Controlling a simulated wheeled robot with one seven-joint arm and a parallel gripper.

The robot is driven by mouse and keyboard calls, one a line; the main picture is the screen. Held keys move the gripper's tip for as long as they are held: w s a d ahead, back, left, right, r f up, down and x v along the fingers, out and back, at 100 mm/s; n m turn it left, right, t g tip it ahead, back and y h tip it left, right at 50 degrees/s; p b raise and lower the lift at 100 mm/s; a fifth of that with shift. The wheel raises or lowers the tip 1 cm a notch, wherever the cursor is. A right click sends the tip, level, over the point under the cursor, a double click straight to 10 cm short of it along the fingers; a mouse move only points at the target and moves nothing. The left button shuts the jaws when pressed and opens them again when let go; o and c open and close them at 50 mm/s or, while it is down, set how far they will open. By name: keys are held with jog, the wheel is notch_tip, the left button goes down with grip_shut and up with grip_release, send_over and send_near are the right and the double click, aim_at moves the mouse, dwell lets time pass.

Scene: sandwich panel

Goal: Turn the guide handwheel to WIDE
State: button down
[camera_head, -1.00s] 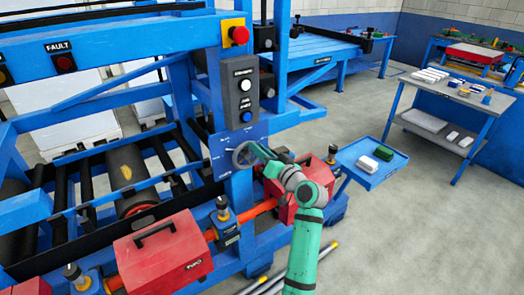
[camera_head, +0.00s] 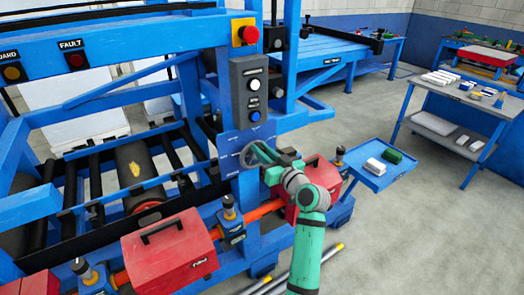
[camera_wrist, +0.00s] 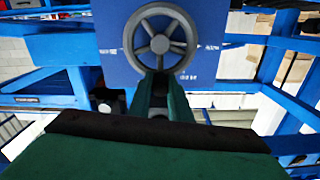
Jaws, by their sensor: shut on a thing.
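The grey spoked guide handwheel (camera_head: 248,154) stands on a blue plate (camera_head: 230,143) on the front of the blue machine post. In the wrist view the handwheel (camera_wrist: 141,33) is face-on at the top middle, with its round rim, hub and spokes visible. My gripper (camera_head: 260,151) reaches it from the right in the head view. In the wrist view my green fingers (camera_wrist: 160,78) are shut on the lower rim, and they hide that part. White marks and small lettering on the plate (camera_wrist: 205,62) are too small to read surely.
Above the wheel are a button box (camera_head: 246,90) and a red stop button (camera_head: 249,35). A blue tray (camera_head: 371,178) stands right. Open floor lies at lower right.

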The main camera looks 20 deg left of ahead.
jog(key=shift+s+a+f, duration=0.1)
jog(key=shift+a, duration=0.05)
jog(key=c, duration=1.6)
grip_release()
jog(key=shift+c, duration=0.2)
jog(key=v, duration=1.1)
jog(key=shift+f, duration=0.1)
